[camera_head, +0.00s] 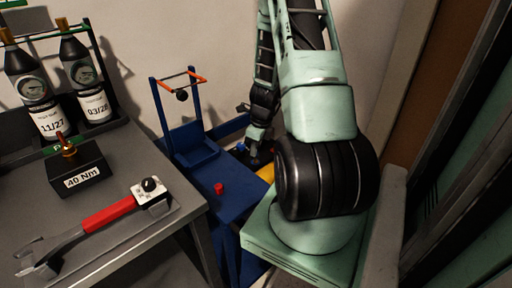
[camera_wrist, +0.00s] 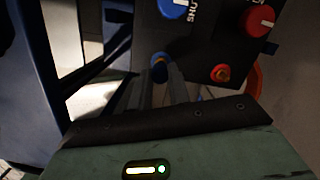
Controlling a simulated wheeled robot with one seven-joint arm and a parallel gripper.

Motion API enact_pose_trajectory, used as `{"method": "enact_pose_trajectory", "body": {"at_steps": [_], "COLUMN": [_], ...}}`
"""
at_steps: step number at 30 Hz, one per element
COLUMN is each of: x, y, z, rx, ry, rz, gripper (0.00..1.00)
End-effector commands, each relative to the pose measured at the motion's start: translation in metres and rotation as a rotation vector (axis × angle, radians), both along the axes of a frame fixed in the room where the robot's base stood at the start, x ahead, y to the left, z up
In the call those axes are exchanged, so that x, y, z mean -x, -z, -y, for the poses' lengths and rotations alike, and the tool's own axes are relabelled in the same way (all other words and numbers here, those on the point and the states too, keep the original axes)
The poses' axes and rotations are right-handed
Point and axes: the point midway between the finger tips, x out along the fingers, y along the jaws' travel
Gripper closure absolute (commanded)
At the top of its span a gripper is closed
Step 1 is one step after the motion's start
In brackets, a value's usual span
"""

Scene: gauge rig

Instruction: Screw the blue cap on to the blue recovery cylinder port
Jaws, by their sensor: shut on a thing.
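In the wrist view my gripper (camera_wrist: 160,80) reaches toward a dark panel (camera_wrist: 205,45). Its fingers are shut on a small blue cap (camera_wrist: 159,66) at their tips. The cap is at the panel's lower left, below a blue knob (camera_wrist: 173,8). The blue port is not visible apart from the cap; it is probably hidden behind it, and I cannot tell whether the cap touches or sits on it. In the head view my arm reaches down behind the blue cart (camera_head: 228,200), and the fingertips are too small and dark to read.
A red port (camera_wrist: 220,73) with a brass-coloured middle lies right of the cap, below a red knob (camera_wrist: 258,20). A red cap (camera_head: 218,188) stands on the cart. The grey table (camera_head: 120,250) holds a torque wrench (camera_head: 105,214), a black 40 Nm block (camera_head: 80,172) and bottles (camera_head: 78,72).

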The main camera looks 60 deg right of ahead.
Motion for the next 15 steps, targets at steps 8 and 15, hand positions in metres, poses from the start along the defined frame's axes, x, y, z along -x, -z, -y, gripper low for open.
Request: {"method": "enact_pose_trajectory", "body": {"at_steps": [8,15], "x": [0.000,0.000], "y": [0.009,0.016], "z": [0.000,0.000], "rx": [0.000,0.000], "ry": [0.000,0.001], "rz": [0.000,0.000], "gripper": [1.00,1.00]}}
